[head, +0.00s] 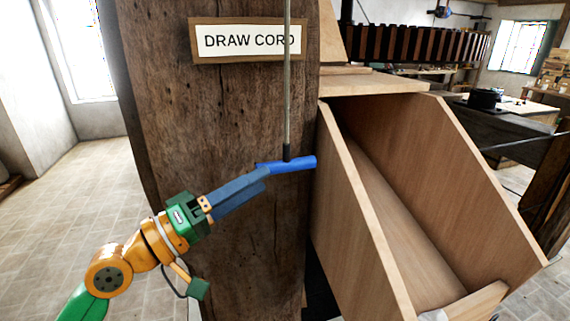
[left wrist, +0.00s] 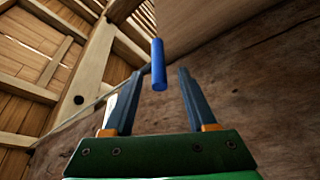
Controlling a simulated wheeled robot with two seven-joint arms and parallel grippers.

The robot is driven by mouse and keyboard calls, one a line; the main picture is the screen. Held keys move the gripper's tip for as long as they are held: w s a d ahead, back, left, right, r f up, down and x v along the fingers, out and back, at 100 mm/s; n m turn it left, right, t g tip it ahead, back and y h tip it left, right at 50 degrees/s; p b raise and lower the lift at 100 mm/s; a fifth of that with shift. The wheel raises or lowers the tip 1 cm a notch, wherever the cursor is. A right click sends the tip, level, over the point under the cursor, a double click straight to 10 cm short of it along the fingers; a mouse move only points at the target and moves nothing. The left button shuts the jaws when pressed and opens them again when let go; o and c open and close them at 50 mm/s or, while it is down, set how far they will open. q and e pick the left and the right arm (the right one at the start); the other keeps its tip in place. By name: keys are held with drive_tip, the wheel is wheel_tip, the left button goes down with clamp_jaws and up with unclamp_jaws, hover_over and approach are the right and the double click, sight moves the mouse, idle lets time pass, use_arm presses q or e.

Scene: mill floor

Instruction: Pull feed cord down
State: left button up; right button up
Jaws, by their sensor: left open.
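The feed cord (head: 287,80) hangs straight down in front of a thick wooden post. A blue bar handle (head: 298,163) hangs crosswise at its lower end, below a dark fitting. My left gripper (head: 262,174) reaches in from the left at the handle's height, and its fingers overlap the handle's left end. In the left wrist view the fingers (left wrist: 160,74) stand apart, and the blue handle (left wrist: 158,65) shows in the gap between the tips. I cannot tell whether a finger touches it. My right gripper is not in view.
A "DRAW CORD" sign (head: 248,40) is fixed on the post (head: 160,90) behind the cord. A sloping wooden chute (head: 365,220) stands close right of the handle. Open tiled floor (head: 70,200) lies to the left.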

sight(282, 161)
use_arm(q)
drive_tip(key=p+x, duration=0.1)
drive_tip(key=x, duration=0.1)
drive_tip(key=p+x, duration=0.1)
drive_tip(key=x, duration=0.1)
drive_tip(key=p+x, duration=0.1)
drive_tip(key=x, duration=0.1)
drive_tip(key=shift+d+r, duration=0.1)
drive_tip(key=shift+r, duration=0.25)
drive_tip(key=shift+w+d+f, duration=0.1)
drive_tip(key=shift+w+d, duration=0.25)
drive_tip(key=shift+d, duration=0.05)
drive_tip(key=shift+s+a, duration=0.1)
drive_tip(key=shift+c, duration=0.3)
clamp_jaws()
drive_tip(key=shift+f, duration=0.1)
